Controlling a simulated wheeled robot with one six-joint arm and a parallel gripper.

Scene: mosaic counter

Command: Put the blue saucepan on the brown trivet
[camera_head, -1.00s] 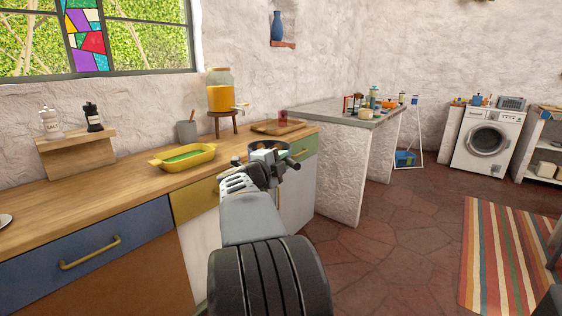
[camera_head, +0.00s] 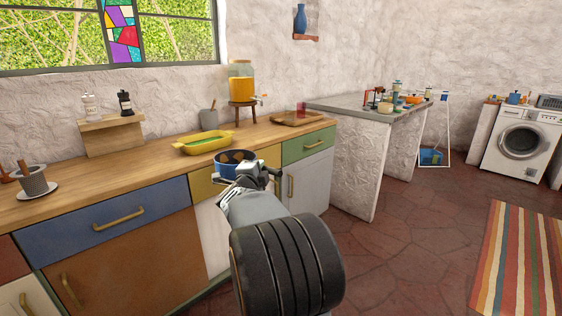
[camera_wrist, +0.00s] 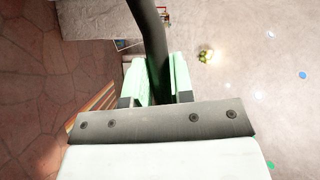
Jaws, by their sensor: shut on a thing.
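The blue saucepan (camera_head: 232,170) is in the head view at the counter's front edge, beyond my gripper (camera_head: 262,174). Brown pieces show inside its rim. In the wrist view my gripper (camera_wrist: 155,84) is shut on a dark bar, the pan's handle (camera_wrist: 153,40); the pan body is out of that view. Whether the pan touches the counter is unclear. I cannot make out a brown trivet for certain. A brown wooden board (camera_head: 290,120) lies at the counter's far right end with a reddish cup on it.
A yellow dish (camera_head: 205,146), a grey cup (camera_head: 208,118) and a juice dispenser (camera_head: 242,88) stand behind the pan on the wooden counter (camera_head: 130,174). A mortar (camera_head: 34,182) on a white saucer is at left.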

